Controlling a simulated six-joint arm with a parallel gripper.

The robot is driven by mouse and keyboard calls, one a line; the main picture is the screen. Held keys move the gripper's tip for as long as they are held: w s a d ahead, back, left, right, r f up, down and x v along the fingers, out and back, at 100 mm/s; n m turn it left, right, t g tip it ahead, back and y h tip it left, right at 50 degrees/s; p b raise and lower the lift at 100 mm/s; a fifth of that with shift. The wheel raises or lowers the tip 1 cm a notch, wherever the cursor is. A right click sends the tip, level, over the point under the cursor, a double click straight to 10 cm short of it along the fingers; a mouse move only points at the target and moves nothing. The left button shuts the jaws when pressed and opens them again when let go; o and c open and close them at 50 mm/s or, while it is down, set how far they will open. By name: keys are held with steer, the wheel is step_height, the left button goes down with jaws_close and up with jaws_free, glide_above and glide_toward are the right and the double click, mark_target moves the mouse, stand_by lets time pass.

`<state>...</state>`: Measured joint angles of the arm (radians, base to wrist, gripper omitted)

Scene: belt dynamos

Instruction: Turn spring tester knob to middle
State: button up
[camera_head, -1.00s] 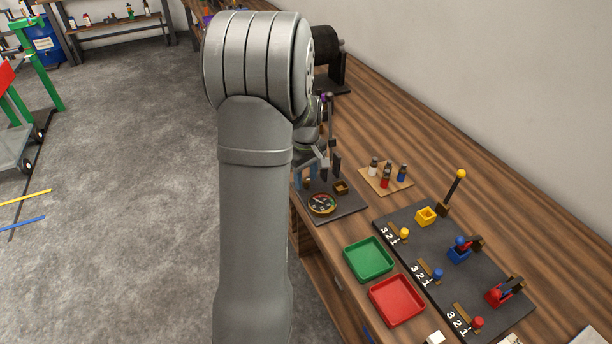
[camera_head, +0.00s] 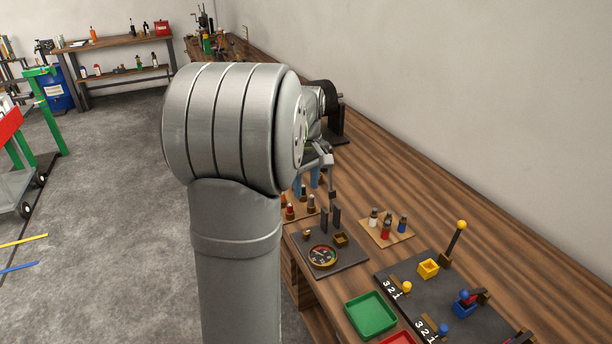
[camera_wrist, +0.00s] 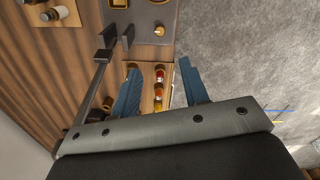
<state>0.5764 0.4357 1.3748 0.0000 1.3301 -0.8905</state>
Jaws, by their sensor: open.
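A dark plate (camera_head: 347,260) on the bench carries a round gauge (camera_head: 323,256), a small brown cup, two dark upright plates and a small brass knob (camera_head: 307,233). Whether this is the spring tester is not marked. In the wrist view, the dark plate (camera_wrist: 150,50) is at the top, with the brass knob (camera_wrist: 159,31) at its near edge. My gripper (camera_wrist: 160,66) is open and empty, its blue fingers apart over a rack of small bottles. In the head view, my gripper (camera_head: 306,187) is partly hidden by my arm, beyond the dark plate.
Several small bottles (camera_wrist: 158,88) stand in the rack. A second rack (camera_head: 388,234) holds more bottles. To the right, a dark board has yellow, blue and red knobs by 3-2-1 scales. A green tray (camera_head: 350,318) stands nearer. A thin dark bar runs beside my gripper.

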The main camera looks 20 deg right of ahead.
mark_target(306, 232)
step_height(306, 232, up, 2)
steer(key=shift+r, duration=0.25)
steer(key=shift+f, duration=0.2)
step_height(306, 232, down, 17)
steer(key=shift+f, duration=0.1)
stand_by(0.8)
steer(key=shift+f, duration=0.1)
steer(key=m, duration=0.5)
steer(key=shift+m, duration=0.4)
steer(key=m, duration=0.6)
steer(key=shift+r, duration=1.85)
stand_by(0.3)
